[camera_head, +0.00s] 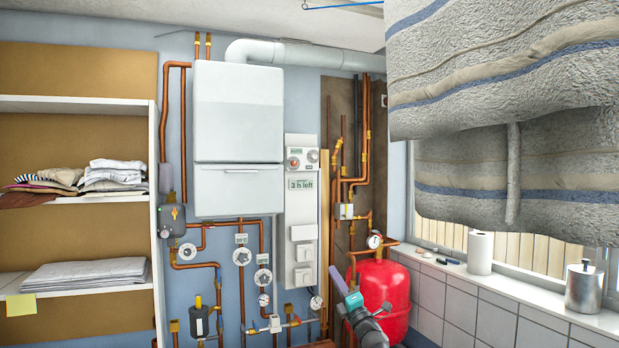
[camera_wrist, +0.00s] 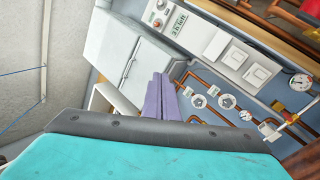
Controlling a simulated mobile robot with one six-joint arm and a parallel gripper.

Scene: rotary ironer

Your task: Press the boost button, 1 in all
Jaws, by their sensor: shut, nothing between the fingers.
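A tall white control panel (camera_head: 301,205) hangs on the wall right of the boiler, with a display (camera_head: 301,184) reading "3 h left". Two round controls sit above the display, a reddish one (camera_head: 293,163) and a grey one (camera_head: 313,156). Several pale rectangular switches (camera_head: 304,254) sit below it. I cannot read which control is marked boost. The panel's display (camera_wrist: 178,22) and switches (camera_wrist: 235,57) also show in the wrist view. My gripper (camera_head: 334,271) is shut and empty, low and right of the panel, apart from it. Its purple fingers (camera_wrist: 160,92) show in the wrist view.
A white boiler (camera_head: 238,135) and copper pipes with gauges surround the panel. A red tank (camera_head: 381,297) stands behind my arm. Grey striped fabric (camera_head: 510,120) hangs at upper right above a sill with a paper roll (camera_head: 480,252). Shelves with folded cloth (camera_head: 85,274) stand left.

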